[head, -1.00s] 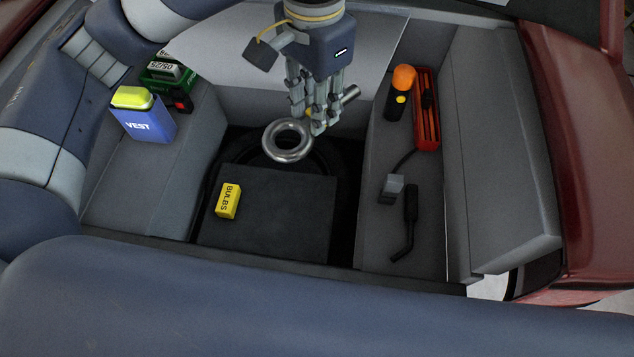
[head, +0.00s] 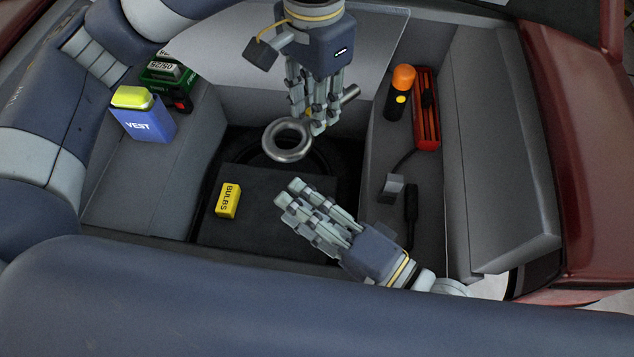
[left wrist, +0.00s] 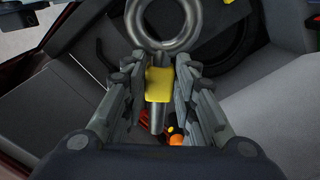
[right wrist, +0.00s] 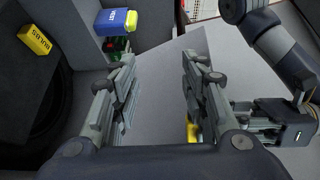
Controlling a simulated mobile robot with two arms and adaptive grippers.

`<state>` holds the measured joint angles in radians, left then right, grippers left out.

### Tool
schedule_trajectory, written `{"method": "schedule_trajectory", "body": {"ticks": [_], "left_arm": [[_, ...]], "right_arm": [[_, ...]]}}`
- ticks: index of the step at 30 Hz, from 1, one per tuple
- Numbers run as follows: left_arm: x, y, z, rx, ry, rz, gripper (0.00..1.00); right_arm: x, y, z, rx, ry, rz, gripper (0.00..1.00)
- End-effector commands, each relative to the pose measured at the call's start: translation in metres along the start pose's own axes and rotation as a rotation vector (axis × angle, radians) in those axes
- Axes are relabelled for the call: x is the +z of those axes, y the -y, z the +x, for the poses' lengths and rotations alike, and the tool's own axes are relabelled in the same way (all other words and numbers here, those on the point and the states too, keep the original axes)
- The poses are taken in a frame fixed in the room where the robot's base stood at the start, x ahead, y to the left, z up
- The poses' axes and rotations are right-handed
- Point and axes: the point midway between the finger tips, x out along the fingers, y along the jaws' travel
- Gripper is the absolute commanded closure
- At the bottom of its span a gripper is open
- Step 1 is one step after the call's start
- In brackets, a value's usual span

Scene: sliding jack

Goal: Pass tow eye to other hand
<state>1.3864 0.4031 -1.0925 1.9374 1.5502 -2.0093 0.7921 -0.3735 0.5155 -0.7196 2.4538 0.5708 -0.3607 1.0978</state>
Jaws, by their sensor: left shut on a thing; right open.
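The tow eye is a grey metal ring (head: 287,156) on a straight shank, with a yellow band (left wrist: 159,86) around the shank in the left wrist view. My left gripper (head: 318,122) is shut on the shank at the band. It holds the tow eye above the dark well of the trunk, with the ring sticking out to the left in the head view. In the left wrist view the ring (left wrist: 163,46) lies beyond the fingertips. My right gripper (head: 289,192) is open and empty, below the ring in the head view and apart from it. Its spread fingers (right wrist: 158,75) show in the right wrist view.
A yellow bulbs box (head: 228,201) lies on the dark panel (head: 270,235). A blue vest pack (head: 150,125) and a green box (head: 160,76) sit on the left ledge. An orange-topped torch (head: 399,92), a red jack-like tool (head: 426,110) and a black tool (head: 410,215) lie on the right ledge.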

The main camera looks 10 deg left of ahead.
Motion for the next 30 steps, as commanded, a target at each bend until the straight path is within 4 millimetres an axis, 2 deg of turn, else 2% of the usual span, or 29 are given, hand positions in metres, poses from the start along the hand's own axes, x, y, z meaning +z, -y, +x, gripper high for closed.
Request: {"method": "schedule_trajectory", "body": {"ticks": [1,4,11,30], "left_arm": [[0.0,0.0,-0.001,0.0,-0.001,0.0,1.0],[0.0,0.0,-0.001,0.0,-0.001,0.0,1.0],[0.0,0.0,-0.001,0.0,-0.001,0.0,1.0],[0.0,0.0,-0.001,0.0,-0.001,0.0,1.0]], "right_arm": [[-0.008,0.012,-0.003,-0.028,-0.023,-0.023,0.59],[-0.02,0.027,-0.007,-0.065,-0.056,-0.063,0.59],[-0.028,0.037,0.001,-0.087,-0.075,-0.086,0.59],[-0.033,0.045,0.096,-0.086,-0.072,-0.083,0.59]]}}
